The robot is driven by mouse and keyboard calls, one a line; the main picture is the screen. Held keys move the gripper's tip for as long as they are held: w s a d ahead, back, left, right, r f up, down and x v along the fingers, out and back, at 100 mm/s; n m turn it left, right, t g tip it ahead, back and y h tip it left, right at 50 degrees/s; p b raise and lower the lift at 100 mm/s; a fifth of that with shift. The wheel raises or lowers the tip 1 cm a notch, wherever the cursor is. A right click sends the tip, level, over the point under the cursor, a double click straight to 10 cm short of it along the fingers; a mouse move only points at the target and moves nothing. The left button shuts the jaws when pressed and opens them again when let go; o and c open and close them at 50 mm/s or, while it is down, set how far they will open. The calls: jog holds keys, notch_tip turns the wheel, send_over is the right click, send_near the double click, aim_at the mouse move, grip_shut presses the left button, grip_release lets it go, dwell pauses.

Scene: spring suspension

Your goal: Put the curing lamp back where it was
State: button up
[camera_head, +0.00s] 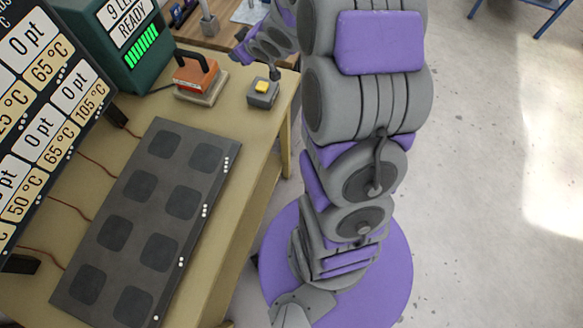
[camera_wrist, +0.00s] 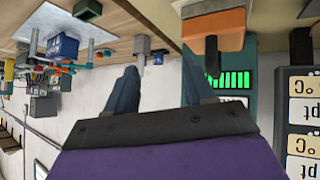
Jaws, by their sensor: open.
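I cannot tell for sure which thing is the curing lamp. An orange block with a black handle (camera_head: 194,76) rests on a tan base on the bench, just left of my gripper. It also shows upside down at the top of the wrist view (camera_wrist: 214,30). My gripper (camera_head: 240,56) is small and partly hidden by my arm in the head view. In the wrist view my gripper (camera_wrist: 160,76) has its two fingers apart, with nothing held between them. A small grey box with a yellow button (camera_head: 262,91) sits near the bench's right edge.
A dark panel with several square pads (camera_head: 161,200) covers much of the tan bench (camera_head: 253,172). A wooden bench (camera_wrist: 122,18) holds other items. Floor at right is clear.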

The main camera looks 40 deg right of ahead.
jog(key=s+a+r+m+g, duration=0.1)
jog(key=s+a+r+g, duration=0.2)
jog(key=s, duration=1)
jog(key=s+a+r+m+g, duration=0.1)
jog(key=s+a+r+g, duration=0.2)
jog(key=s, duration=1.1)
jog(key=s+a+r+m+g, duration=0.1)
jog(key=s+a+r+g, duration=0.2)
jog(key=s, duration=1.1)
jog(key=a+g, duration=0.2)
jog(key=a, duration=0.1)
jog(key=shift+s+m+h, duration=0.15)
jog(key=shift+m+h, duration=0.15)
jog(key=shift+a, duration=0.1)
